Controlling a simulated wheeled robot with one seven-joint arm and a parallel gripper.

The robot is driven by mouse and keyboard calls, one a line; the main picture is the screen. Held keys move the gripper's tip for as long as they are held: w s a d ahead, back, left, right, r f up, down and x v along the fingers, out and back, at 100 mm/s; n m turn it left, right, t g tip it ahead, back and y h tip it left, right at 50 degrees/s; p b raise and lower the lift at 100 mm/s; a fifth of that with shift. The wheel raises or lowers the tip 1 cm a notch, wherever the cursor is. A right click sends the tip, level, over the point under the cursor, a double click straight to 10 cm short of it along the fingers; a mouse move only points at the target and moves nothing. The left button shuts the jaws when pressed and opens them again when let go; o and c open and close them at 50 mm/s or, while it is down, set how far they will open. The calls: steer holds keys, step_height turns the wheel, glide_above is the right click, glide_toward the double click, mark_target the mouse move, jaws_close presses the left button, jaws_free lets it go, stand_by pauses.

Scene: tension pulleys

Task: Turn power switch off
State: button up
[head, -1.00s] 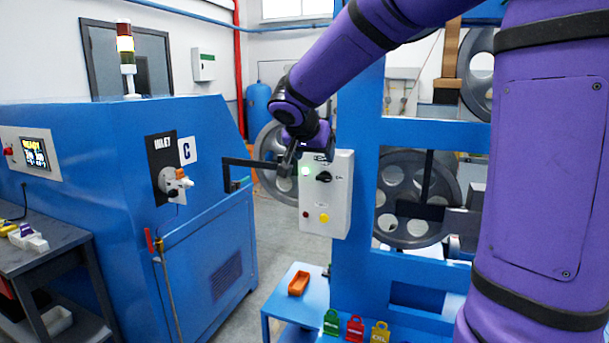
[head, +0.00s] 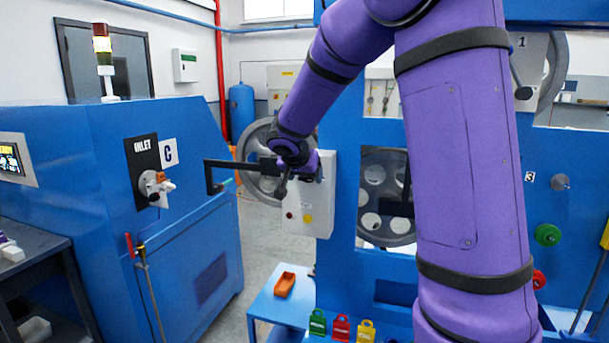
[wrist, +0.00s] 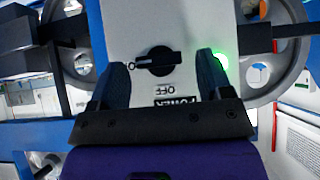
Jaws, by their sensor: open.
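The power switch is a black rotary knob (wrist: 158,61) on a light panel in the wrist view. Its pale pointer mark faces left there, and upside-down "POWER" and "OFF" lettering shows below it. My gripper (wrist: 161,70) is open, with one dark finger on each side of the knob; I cannot tell whether they touch it. A lit green lamp (wrist: 221,61) is beside the right finger. In the head view my gripper (head: 304,174) is at the upper part of the grey switch box (head: 318,222) and hides the knob.
The box is on a blue frame (head: 340,120) with large wheels behind it. A blue machine (head: 90,150) with an inlet stands at left.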

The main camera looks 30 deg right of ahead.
steer(key=c, duration=0.9)
steer(key=n+g+h, duration=0.2)
steer(key=w+f+n+g+h, duration=0.1)
steer(key=n+g+h, duration=0.1)
steer(key=h, duration=0.1)
steer(key=a+n+g+h, duration=0.1)
steer(key=n+g+h, duration=0.1)
steer(key=g+h, duration=0.1)
steer(key=shift+w+a+f, duration=0.1)
steer(key=shift+w+f, duration=0.05)
steer(key=shift+w, duration=0.1)
steer(key=shift+f+n+g+h, duration=0.15)
steer(key=shift+n+g+h, duration=0.05)
steer(key=shift+n+h, duration=0.5)
steer(key=shift+f+n+g+h, duration=0.15)
steer(key=shift+n+g+h, duration=0.05)
steer(key=shift+n+h, duration=0.45)
steer(key=shift+n, duration=0.25)
